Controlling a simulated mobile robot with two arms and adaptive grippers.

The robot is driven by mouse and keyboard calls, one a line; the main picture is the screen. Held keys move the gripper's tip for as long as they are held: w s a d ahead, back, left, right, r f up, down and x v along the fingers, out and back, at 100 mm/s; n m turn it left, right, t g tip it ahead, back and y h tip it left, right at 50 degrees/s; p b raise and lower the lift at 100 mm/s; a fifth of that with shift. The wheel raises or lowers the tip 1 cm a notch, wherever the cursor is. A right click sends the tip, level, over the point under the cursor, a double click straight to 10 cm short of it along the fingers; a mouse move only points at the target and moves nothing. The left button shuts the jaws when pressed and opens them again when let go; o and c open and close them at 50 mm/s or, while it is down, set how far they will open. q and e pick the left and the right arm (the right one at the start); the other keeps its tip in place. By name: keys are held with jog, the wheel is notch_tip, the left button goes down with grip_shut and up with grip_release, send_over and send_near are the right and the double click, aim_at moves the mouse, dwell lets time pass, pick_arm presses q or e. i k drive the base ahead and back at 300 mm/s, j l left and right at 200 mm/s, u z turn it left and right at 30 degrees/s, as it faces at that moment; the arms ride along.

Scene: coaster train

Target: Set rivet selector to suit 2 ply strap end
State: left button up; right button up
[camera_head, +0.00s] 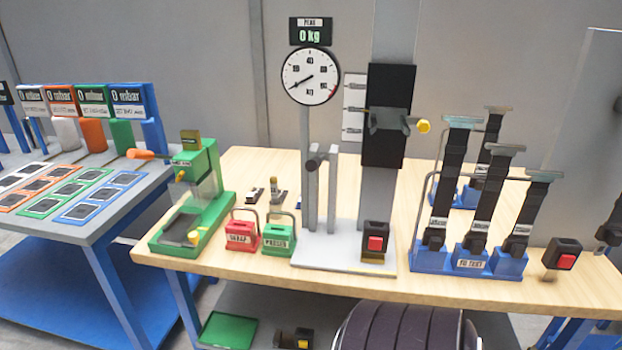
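A green bench press (203,185) stands at the left end of the wooden table. It has an orange-tipped lever (141,154), a yellow knob (181,175) on its side and another yellow knob (194,237) low at its front. I cannot tell which part is the rivet selector, or its setting. Black straps with metal ends (486,195) stand in a blue rack (470,262) marked "TO TEST" at the right. Their ply count is too small to tell. Neither of my grippers shows.
A tall test stand with a dial (310,76) reading "0 kg" above is mid-table, with a red button (375,243) on its base. Red (242,236) and green (278,240) labelled holders stand between press and stand. A side table (60,225) holds coloured cards.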

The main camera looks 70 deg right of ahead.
aim_at(180, 177)
jog(key=i+z, duration=0.1)
jog(key=z, duration=0.4)
jog(key=i+l+z, duration=0.1)
jog(key=z, duration=0.35)
jog(key=i+z, duration=0.1)
jog(key=z, duration=0.4)
jog(key=i+j+z, duration=0.1)
jog(key=z, duration=0.4)
jog(key=i+j+z, duration=0.4)
jog(key=j, duration=0.35)
jog(key=i+j+z, duration=0.15)
jog(key=i+j, duration=0.2)
jog(key=j, duration=0.1)
